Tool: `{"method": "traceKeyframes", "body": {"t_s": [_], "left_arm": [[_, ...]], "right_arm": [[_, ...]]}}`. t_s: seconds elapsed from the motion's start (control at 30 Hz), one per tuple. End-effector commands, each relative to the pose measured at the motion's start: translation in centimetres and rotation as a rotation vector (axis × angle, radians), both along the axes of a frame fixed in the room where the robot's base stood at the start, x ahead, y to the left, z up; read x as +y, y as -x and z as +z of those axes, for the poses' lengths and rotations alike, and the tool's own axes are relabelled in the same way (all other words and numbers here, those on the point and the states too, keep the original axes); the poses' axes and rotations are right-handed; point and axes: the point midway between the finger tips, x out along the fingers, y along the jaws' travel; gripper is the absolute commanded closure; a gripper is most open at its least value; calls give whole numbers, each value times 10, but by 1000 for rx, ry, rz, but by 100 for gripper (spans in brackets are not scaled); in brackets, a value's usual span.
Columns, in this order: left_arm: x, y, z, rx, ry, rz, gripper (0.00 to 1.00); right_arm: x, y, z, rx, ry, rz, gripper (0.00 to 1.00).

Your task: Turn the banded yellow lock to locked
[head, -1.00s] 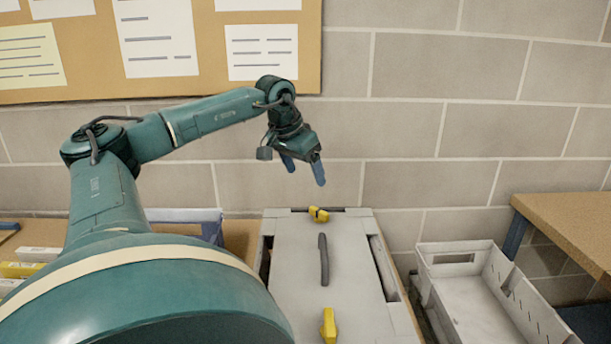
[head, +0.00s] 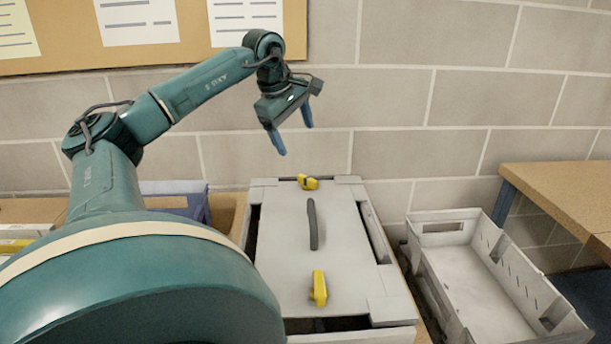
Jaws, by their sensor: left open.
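The banded yellow lock (head: 307,182) sits at the far end of the grey case lid (head: 281,232), a dark band across it. It lies roughly crosswise on the lid. A second, plain yellow lock (head: 319,289) is at the near end and points lengthwise. A dark handle (head: 312,224) lies between them. My left gripper (head: 293,138) is open and empty, its blue fingers pointing down, above and behind the far end of the case and apart from the banded lock. My right gripper is not in view.
An empty grey crate (head: 478,285) stands right of the case. A wooden table (head: 565,200) is at the right. A blue-grey bin (head: 180,200) is left of the case. A brick wall with a pinboard (head: 190,30) closes the back.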

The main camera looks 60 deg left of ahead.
Motion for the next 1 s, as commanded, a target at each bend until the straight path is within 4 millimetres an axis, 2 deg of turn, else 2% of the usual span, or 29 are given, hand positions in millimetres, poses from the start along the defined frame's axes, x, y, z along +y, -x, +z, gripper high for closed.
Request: {"method": "traceKeyframes", "body": {"t_s": [0.03, 0.4, 0.6, 0.83, 1.0], "left_arm": [[0, 0, -4, -11, 46, 108, 24], [1, 3, -6, -96, 397, 957, 24], [2, 6, -6, -126, 538, 1299, 24], [3, 6, -9, -138, 595, 1438, 24], [5, -1, -31, -136, 594, 1441, 24]], "right_arm": [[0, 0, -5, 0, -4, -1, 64], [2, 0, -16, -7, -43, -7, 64], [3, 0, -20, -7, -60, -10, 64], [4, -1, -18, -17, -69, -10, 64], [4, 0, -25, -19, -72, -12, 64]]}}
